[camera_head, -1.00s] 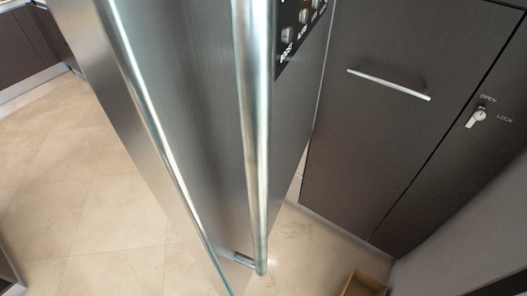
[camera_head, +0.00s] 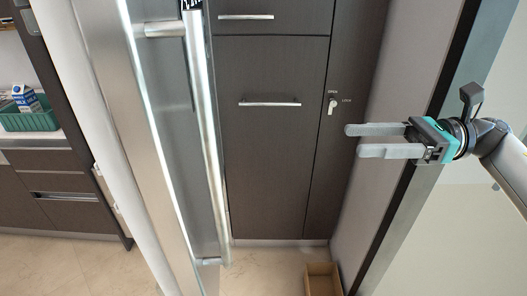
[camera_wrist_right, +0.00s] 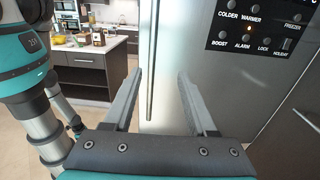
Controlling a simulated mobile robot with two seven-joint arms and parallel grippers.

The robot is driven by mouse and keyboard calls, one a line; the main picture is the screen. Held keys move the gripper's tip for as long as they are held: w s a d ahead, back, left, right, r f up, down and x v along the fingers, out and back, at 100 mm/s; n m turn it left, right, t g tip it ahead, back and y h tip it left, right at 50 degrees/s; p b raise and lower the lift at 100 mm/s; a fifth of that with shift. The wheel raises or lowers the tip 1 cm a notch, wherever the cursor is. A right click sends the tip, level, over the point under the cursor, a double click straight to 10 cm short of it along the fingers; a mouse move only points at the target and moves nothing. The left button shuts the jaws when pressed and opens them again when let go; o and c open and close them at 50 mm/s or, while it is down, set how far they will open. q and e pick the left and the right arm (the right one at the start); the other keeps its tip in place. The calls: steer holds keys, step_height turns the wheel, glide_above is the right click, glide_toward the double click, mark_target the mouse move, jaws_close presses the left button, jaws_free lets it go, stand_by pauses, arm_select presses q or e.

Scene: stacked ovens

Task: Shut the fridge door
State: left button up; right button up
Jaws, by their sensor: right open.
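The fridge door (camera_head: 165,150) stands open in the head view, seen nearly edge-on, with a long metal bar handle (camera_head: 208,140) on its right face. My right gripper (camera_head: 355,141) is to the right of the door, apart from it, with its two grey fingers spread, empty and pointing left. In the right wrist view, the steel door front (camera_wrist_right: 205,70) with its control panel (camera_wrist_right: 265,28) and handle (camera_wrist_right: 152,65) lies beyond the open fingers (camera_wrist_right: 160,85). My left gripper is not in view.
Dark cabinets with bar handles (camera_head: 270,104) and a lock (camera_head: 332,106) stand behind. An open brown box (camera_head: 322,280) is on the floor. A green basket with a milk carton (camera_head: 28,115) sits at the left. A kitchen island (camera_wrist_right: 95,70) shows in the wrist view.

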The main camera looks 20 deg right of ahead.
steer(key=p+x, duration=0.4)
steer(key=x, duration=1.1)
steer(key=shift+p, duration=0.35)
steer(key=shift+s+a, duration=0.1)
jaws_close()
stand_by(0.5)
jaws_free()
stand_by(0.4)
